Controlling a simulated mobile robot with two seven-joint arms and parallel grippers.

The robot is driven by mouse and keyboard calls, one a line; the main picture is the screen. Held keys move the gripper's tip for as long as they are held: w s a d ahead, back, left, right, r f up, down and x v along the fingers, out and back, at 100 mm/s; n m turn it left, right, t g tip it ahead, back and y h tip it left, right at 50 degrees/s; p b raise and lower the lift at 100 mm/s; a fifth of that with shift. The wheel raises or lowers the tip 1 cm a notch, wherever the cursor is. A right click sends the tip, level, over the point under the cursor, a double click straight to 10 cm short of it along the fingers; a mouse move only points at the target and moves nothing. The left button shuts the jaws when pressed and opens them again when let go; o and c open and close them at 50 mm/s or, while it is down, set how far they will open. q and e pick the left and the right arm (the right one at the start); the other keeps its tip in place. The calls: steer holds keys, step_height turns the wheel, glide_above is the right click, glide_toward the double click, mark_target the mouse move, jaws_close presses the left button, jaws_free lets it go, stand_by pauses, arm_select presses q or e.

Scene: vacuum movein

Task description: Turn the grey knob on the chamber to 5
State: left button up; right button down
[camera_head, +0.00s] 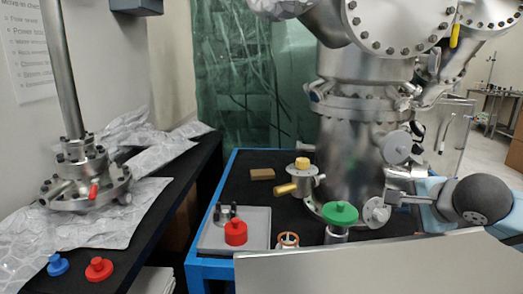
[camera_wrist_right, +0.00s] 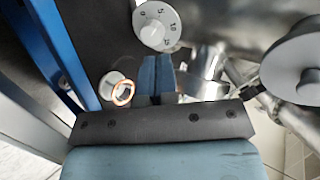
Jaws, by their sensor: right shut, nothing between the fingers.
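The grey knob (camera_wrist_right: 157,25) shows at the top of the right wrist view as a pale round dial with numbers around its rim. A pale round disc (camera_head: 376,213) stands low beside the steel chamber (camera_head: 348,150) in the head view; its markings are too small to read. My right gripper (camera_head: 392,198) comes in from the right close to this disc. In the right wrist view its blue fingers (camera_wrist_right: 157,72) are together and empty, just below the dial in the picture. I cannot tell whether they touch it. My left gripper is not in view.
A green-handled valve (camera_head: 340,213), a copper-coloured ring (camera_head: 288,240) and a tray (camera_head: 262,222) with a red-capped part (camera_head: 236,232) crowd the blue-edged table. A yellow-handled valve (camera_head: 303,180) stands left of the chamber. A grey panel (camera_head: 400,268) crosses the front.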

mark_target(377, 206)
steer(key=shift+t, duration=0.3)
steer(key=x, duration=0.4)
steer(key=d+b+x, duration=0.1)
steer(key=x, duration=0.1)
steer(key=shift+w+r, duration=0.25)
steer(key=shift+w, duration=0.2)
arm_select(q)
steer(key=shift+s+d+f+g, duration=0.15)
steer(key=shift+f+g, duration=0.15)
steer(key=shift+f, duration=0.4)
arm_select(e)
steer(key=shift+w+a, duration=0.1)
steer(key=shift+w, duration=0.35)
arm_select(q)
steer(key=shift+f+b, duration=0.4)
steer(key=shift+b, duration=0.1)
arm_select(e)
steer(key=shift+s+f, duration=0.1)
steer(key=shift+f, duration=0.25)
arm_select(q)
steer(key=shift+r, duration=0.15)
